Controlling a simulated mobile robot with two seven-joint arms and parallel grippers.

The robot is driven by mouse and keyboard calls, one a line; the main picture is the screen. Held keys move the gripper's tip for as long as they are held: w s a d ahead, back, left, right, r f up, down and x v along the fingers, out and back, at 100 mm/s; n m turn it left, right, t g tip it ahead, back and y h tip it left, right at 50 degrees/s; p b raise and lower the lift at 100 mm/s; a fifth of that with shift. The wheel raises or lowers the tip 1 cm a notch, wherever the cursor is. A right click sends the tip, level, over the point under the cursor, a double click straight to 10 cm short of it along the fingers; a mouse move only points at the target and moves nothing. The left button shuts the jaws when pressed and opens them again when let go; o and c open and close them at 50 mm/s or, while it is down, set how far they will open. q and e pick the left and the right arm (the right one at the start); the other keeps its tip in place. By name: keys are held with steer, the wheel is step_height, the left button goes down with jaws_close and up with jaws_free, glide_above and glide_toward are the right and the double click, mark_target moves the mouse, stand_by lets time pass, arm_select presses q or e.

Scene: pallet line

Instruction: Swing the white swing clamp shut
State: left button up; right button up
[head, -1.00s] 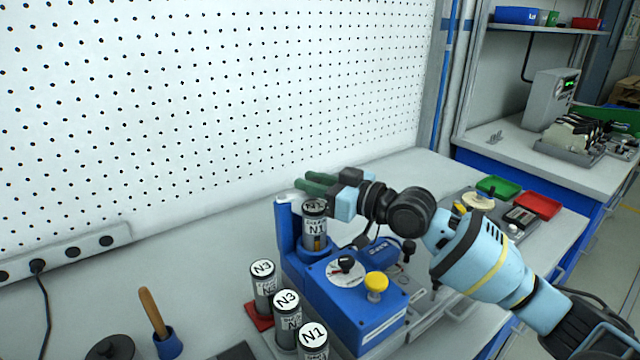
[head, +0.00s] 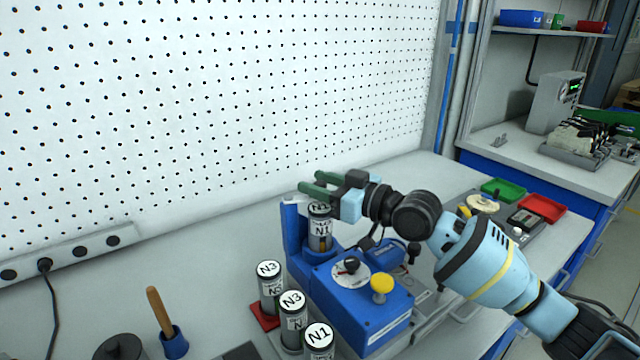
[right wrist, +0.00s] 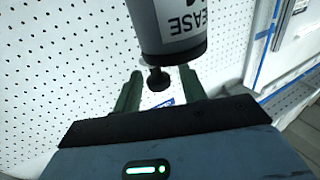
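A grey cartridge labelled N1 (head: 320,229) stands upright in the blue fixture (head: 297,232), against its tall back post. A small pale piece (head: 292,199) shows at the top of the post; I cannot tell whether it is the white swing clamp, which is otherwise hidden behind my gripper. My right gripper (head: 319,186) is just above and behind the cartridge top, its green fingers apart and pointing left. In the right wrist view, a dark knob (right wrist: 158,79) shows between the fingers, with a cartridge (right wrist: 170,28) close above it. My left gripper is out of view.
The blue box (head: 360,305) has a dial and a yellow button (head: 382,285). A wooden-handled tool (head: 160,312) is at left. The pegboard (head: 200,100) rises behind; the bench at left is mostly clear.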

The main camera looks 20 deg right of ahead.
steer(key=shift+s+d+f, duration=0.1)
steer(key=shift+s+d, duration=0.2)
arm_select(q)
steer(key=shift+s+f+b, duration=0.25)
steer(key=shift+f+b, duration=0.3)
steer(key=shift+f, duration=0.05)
arm_select(e)
steer(key=v, duration=0.7)
